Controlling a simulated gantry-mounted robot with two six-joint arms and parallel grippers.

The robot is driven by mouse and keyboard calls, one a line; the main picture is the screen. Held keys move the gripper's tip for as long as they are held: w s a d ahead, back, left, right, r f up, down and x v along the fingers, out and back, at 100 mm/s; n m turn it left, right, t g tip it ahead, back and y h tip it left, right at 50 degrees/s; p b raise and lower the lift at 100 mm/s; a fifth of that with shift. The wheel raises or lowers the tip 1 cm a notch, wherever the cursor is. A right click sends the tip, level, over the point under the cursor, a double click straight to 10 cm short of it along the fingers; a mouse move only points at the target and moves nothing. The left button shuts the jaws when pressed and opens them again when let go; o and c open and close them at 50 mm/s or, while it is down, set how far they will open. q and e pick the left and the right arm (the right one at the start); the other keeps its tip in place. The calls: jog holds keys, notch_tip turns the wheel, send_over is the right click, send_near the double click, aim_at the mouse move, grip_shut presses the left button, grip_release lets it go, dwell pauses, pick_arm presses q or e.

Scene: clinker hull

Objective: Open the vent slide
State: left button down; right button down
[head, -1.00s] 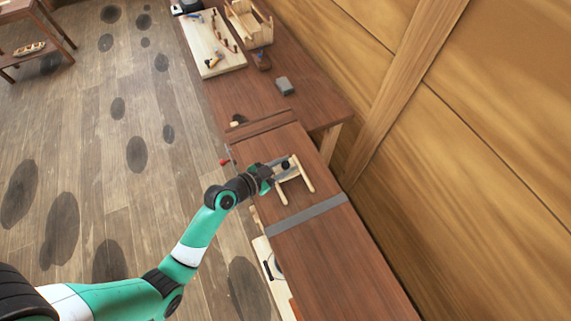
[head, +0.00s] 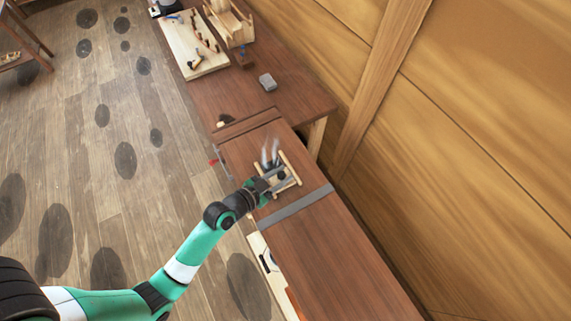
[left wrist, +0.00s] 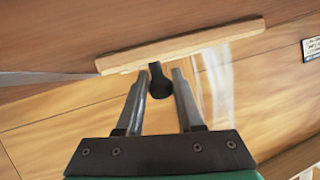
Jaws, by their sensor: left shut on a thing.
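The vent slide sits on the brown wooden box top, between two pale wooden rails (head: 291,168). Its dark knob (left wrist: 160,82) shows in the left wrist view between the fingers of my left gripper (left wrist: 160,78). In the head view my left gripper (head: 278,178) is shut on the knob, near the lower part of the rails, and hides most of the slide. White wisps of steam (head: 270,152) rise by the upper end of the rails. A pale plume (left wrist: 216,88) also shows in the left wrist view. My right gripper is not in view.
A grey band (head: 295,206) crosses the box top just below the rails. A wood-panelled wall (head: 480,110) stands to the right.

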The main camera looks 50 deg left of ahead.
pick_arm(q)
jog(key=shift+d, duration=0.15)
jog(key=c, duration=0.8)
grip_release()
jog(key=b+v, duration=0.1)
jog(key=v, duration=1)
jog(key=shift+s+r, duration=0.15)
jog(key=shift+s, duration=0.2)
